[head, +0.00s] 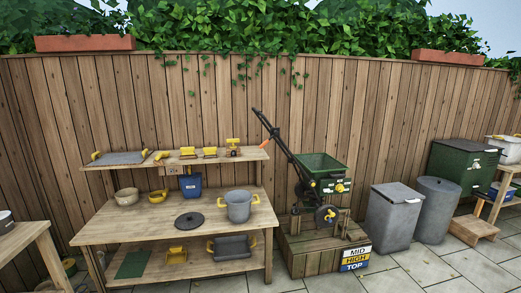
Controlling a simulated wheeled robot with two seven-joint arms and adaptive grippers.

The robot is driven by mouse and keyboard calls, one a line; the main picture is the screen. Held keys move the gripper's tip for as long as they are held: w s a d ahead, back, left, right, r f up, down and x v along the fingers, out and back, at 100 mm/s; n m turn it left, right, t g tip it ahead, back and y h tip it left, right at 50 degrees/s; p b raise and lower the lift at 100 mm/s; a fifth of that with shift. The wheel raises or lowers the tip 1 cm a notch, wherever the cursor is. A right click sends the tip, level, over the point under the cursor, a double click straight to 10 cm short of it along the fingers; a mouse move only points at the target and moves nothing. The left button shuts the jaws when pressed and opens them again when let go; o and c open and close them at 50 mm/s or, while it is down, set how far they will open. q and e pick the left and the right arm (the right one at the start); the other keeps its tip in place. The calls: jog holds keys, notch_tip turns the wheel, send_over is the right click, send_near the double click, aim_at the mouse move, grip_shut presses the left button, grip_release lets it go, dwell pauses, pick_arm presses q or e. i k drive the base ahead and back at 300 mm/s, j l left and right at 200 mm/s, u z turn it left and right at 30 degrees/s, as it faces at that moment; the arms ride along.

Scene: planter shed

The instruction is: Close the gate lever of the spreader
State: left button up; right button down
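The spreader (317,165) stands right of the middle in the head view, on a wooden crate-like platform (303,255). It has a green hopper, a dark wheel with a yellow hub, and a long black handle (285,148) rising to the upper left. An orange lever-like part (264,120) sits near the handle's upper end. Yellow knobs (340,188) show at the hopper's lower front. I cannot tell which part is the gate lever or how it is set. Neither of my grippers is in view.
A wooden bench (150,220) with a shelf holds bowls, a grey pot (239,206) and yellow-handled tools. A sign (355,258) reads MID HIGH TOP. Grey bins (392,215) stand right of the spreader. Paving (420,275) in front is clear.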

aim_at(276, 132)
jog(key=i+l+u, duration=0.15)
jog(key=i+u, duration=0.2)
jog(key=i, duration=0.2)
jog(key=i+l+u, duration=0.35)
jog(key=i, duration=0.15)
